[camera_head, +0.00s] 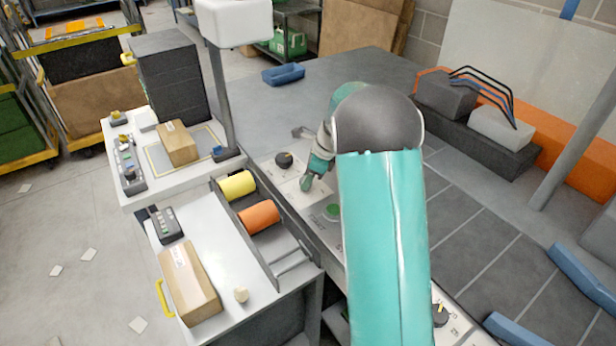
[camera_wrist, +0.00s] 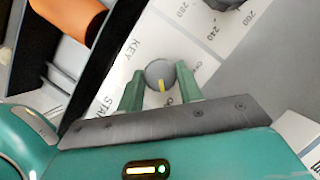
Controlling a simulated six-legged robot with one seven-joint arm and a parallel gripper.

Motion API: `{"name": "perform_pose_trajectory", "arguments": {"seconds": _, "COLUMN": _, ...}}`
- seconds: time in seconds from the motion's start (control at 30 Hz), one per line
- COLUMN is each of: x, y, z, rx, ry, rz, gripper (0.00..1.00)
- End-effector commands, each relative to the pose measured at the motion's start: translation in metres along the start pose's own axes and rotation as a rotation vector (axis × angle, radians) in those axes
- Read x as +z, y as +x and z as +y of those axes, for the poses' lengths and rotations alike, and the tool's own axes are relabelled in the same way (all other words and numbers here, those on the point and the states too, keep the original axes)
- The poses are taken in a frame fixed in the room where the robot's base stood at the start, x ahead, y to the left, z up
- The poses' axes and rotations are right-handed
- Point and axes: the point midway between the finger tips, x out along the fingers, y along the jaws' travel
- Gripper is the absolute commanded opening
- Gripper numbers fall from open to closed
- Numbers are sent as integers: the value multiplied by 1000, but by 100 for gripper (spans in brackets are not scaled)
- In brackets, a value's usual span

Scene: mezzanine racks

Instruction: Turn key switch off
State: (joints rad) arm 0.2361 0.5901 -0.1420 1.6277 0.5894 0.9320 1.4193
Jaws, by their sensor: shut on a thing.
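The key switch (camera_wrist: 159,74) is a round grey knob with a yellow mark. In the wrist view it sits on a white panel (camera_wrist: 148,38) beside the printed word KEY. The yellow mark points toward the bottom of the picture, close to a small label partly hidden by my gripper; I cannot read it surely. My gripper (camera_wrist: 159,71) has one green finger on each side of the knob and is shut on it. In the head view my gripper (camera_head: 306,186) reaches down to the white panel strip, and the key switch cannot be made out there.
A black knob (camera_head: 284,160) and a green button (camera_head: 332,211) flank my gripper on the panel. Yellow (camera_head: 237,185) and orange (camera_head: 259,217) rolls lie in a rack to the left. A grey post (camera_head: 219,95) stands behind them. Cardboard boxes (camera_head: 189,283) rest on the white counters.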

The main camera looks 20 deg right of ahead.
Motion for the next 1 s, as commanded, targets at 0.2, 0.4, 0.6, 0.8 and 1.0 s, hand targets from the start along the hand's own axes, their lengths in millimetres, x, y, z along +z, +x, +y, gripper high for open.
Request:
{"name": "perform_pose_trajectory", "arguments": {"seconds": 0.2, "x": 0, "y": 0, "z": -1, "rx": 41, "ry": -98, "rz": -1, "gripper": 13}}
{"name": "perform_pose_trajectory", "arguments": {"seconds": 0.4, "x": 0, "y": 0, "z": -2, "rx": 102, "ry": -245, "rz": 0, "gripper": 13}}
{"name": "perform_pose_trajectory", "arguments": {"seconds": 0.6, "x": 1, "y": 0, "z": -3, "rx": 174, "ry": -421, "rz": -1, "gripper": 13}}
{"name": "perform_pose_trajectory", "arguments": {"seconds": 0.8, "x": 1, "y": 0, "z": -5, "rx": 247, "ry": -597, "rz": 0, "gripper": 13}}
{"name": "perform_pose_trajectory", "arguments": {"seconds": 1.0, "x": 2, "y": 1, "z": -5, "rx": 321, "ry": -772, "rz": 0, "gripper": 13}}
